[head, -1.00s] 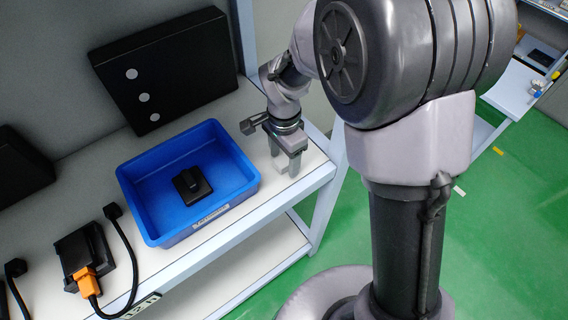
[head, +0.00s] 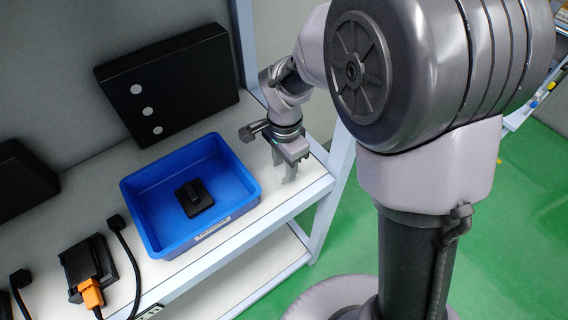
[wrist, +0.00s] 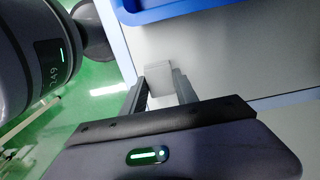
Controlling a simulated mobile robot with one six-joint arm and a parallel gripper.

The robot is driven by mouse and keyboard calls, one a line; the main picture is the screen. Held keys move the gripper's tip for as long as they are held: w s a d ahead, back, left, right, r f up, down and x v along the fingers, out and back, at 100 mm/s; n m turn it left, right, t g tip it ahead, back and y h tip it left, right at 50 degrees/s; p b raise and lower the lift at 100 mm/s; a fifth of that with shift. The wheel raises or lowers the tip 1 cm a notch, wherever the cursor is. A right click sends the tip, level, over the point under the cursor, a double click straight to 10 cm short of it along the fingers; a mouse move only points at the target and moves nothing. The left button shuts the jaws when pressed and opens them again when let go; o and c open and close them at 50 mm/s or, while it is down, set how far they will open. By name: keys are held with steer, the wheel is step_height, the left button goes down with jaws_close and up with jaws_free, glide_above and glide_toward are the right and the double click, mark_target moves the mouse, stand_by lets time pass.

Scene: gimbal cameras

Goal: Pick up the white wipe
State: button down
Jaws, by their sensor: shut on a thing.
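The white wipe (wrist: 158,78) is a small pale block between the two fingers of my gripper (wrist: 160,92) in the wrist view. The fingers are shut on it, one on each side. In the head view my gripper (head: 285,172) points down over the right end of the white shelf, beside the blue bin. The wipe is hard to pick out there against the white surface. I cannot tell whether it still touches the shelf.
The blue bin (head: 160,239) stands left of my gripper, with a black device (head: 194,198) in it. A black box (head: 168,82) stands behind. A black device with an orange plug (head: 91,293) and cables lie at left. The shelf's front edge (head: 300,202) is close to the gripper.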

steer(key=s+d+r+p, duration=0.1)
steer(key=s, duration=1.3)
steer(key=shift+s+r, duration=0.15)
steer(key=shift+s, duration=0.25)
